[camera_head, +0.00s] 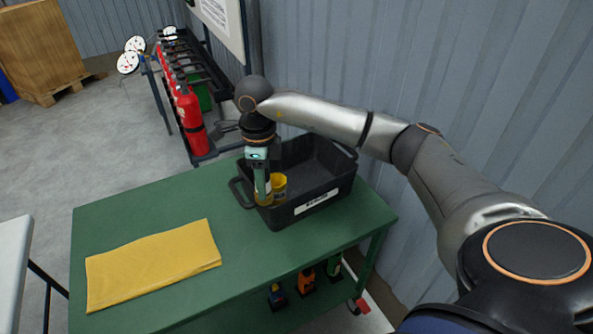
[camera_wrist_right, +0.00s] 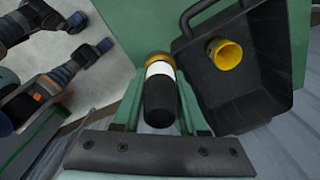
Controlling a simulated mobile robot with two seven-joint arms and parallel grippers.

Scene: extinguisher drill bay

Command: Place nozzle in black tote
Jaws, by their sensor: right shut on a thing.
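My right gripper (camera_head: 263,188) points down at the left side of the black tote (camera_head: 318,200) on the green table. It is shut on a nozzle with a black body, a white band and a yellowish end, seen between the fingers in the right wrist view (camera_wrist_right: 160,88). In that view the held nozzle is over the green tabletop, beside the tote (camera_wrist_right: 245,108). In the head view the fingers hide most of it. A second yellow, open-ended piece (camera_head: 279,184) is inside the tote, also in the wrist view (camera_wrist_right: 229,54). My left gripper is out of view.
A folded yellow cloth (camera_head: 150,265) lies at the table's (camera_head: 150,205) left front. The tabletop between cloth and tote is clear. A corrugated wall (camera_head: 450,60) stands behind. Red extinguishers (camera_head: 190,118) stand on a rack at the back. Several tools (camera_head: 305,281) sit on the lower shelf.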

